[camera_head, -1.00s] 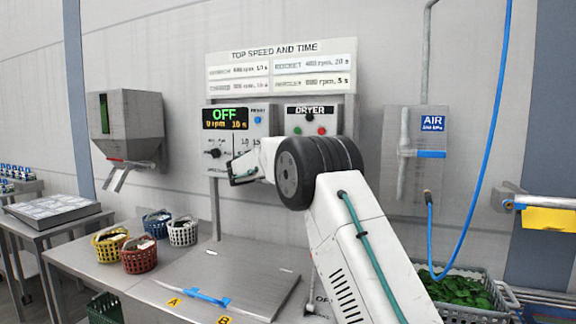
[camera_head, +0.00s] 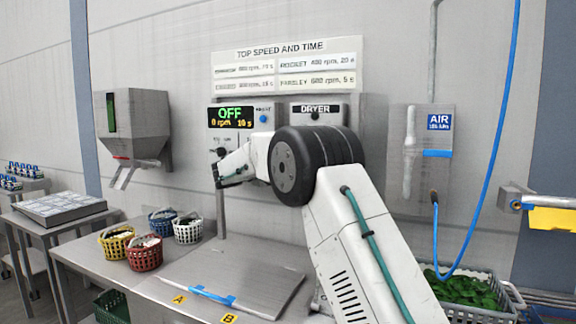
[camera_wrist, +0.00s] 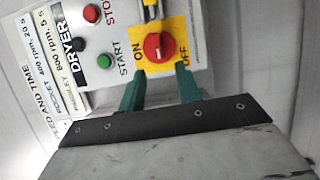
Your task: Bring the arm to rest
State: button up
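My arm reaches up from the lower right in the head view, with its dark elbow joint in front of the dryer box (camera_head: 316,111). My gripper (camera_head: 222,178) is small there, to the left of the elbow and below the OFF display (camera_head: 230,117). In the wrist view, the two green fingers of my gripper (camera_wrist: 160,82) stand apart with nothing between them. Beyond their tips is a red rotary switch (camera_wrist: 158,47) on a yellow ON/OFF plate. A green START button (camera_wrist: 105,62) and a red STOP button (camera_wrist: 92,14) sit beside it.
Yellow, red, blue and white baskets stand on the steel table, with the yellow basket (camera_head: 116,243) at the left. A steel dispenser (camera_head: 132,128) hangs on the wall. A crate of greens (camera_head: 465,292) and a blue hose (camera_head: 497,130) are at the right.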

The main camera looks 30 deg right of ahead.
jog(key=shift+s+a, duration=0.2)
jog(key=shift+a, duration=0.4)
